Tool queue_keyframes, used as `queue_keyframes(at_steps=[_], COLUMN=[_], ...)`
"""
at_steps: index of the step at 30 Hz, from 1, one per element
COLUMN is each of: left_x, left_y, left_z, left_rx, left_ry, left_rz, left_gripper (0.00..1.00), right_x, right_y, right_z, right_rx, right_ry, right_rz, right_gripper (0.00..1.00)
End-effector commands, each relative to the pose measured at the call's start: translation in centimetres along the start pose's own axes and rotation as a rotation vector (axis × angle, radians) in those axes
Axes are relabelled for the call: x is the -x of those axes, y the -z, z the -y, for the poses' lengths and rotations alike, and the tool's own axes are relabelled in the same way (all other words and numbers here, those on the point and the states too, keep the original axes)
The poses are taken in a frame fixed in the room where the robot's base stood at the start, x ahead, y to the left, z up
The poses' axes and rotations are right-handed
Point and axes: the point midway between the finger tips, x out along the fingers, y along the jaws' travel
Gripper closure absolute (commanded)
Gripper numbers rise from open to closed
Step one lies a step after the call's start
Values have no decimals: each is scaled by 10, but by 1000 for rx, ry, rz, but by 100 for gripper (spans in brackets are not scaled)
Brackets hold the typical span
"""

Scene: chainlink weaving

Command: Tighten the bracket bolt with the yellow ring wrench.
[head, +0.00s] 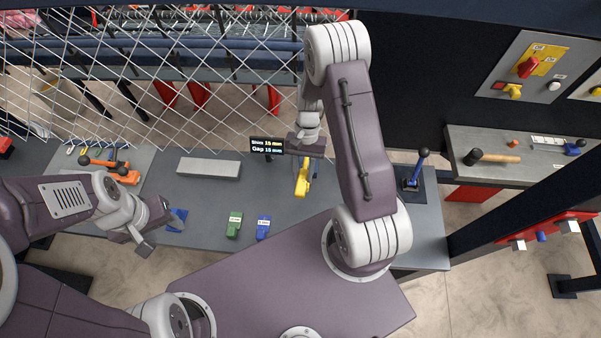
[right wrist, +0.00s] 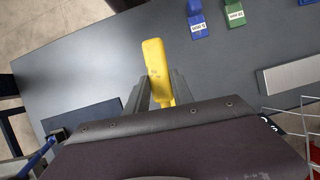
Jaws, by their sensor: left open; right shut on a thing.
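My right gripper (head: 304,158) is shut on the yellow wrench (head: 302,182), which hangs over the grey bench. The right wrist view shows the wrench (right wrist: 156,62) between the two fingers of the gripper (right wrist: 161,92), with a rounded yellow end sticking out past them. Its ring opening cannot be made out. My left gripper (head: 154,228) is open at the bench's front left, close to a blue piece (head: 177,219); I cannot tell whether they touch. I cannot pick out the bracket bolt for sure. A red bar (head: 575,221) with pale blocks sits on a dark post at the right.
Green (head: 234,225) and blue (head: 263,227) labelled blocks and a grey bar (head: 208,168) lie on the bench (head: 200,198). A display (head: 267,146) reads shim and gap 15 mm. Chain-link mesh (head: 180,70) stands behind. A mallet (head: 490,157) lies on the right shelf.

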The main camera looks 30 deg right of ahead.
Motion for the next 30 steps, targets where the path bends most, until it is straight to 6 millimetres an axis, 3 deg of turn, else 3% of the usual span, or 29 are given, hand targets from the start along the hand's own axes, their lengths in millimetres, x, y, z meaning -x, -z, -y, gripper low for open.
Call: queue_keyframes(at_steps=[3,20,30], left_x=[0,-43,-37], left_y=[0,-4,-4], left_z=[0,1,1], left_rx=[0,0,0], left_ry=[0,0,0], left_rz=[0,0,0], left_gripper=[48,48,48], right_x=[-2,-54,-51], right_y=[0,22,20], right_z=[0,0,-1], right_rx=[1,2,2], right_ry=[0,-1,-1], right_rz=[1,1,1], right_gripper=[100,100,100])
